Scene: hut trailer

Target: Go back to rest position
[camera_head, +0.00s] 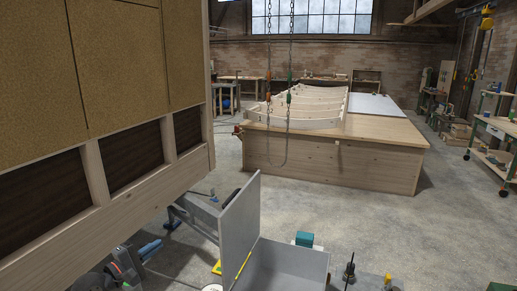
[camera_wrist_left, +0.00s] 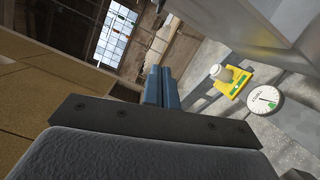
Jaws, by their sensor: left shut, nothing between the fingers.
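My left gripper (camera_head: 152,247) is low in the head view at the left, beside the hut trailer's wooden side. Its blue fingers are together with nothing between them. In the left wrist view the closed fingers (camera_wrist_left: 161,88) point away from the camera and touch no object. My right gripper is in neither view.
The trailer's wooden frame (camera_head: 95,172) fills the left side. A grey open box with a raised lid (camera_head: 240,228) stands at front centre. A yellow item (camera_wrist_left: 232,82) and a round white dial (camera_wrist_left: 264,101) lie nearby. A large wooden platform (camera_head: 330,160) stands behind, with open concrete floor around it.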

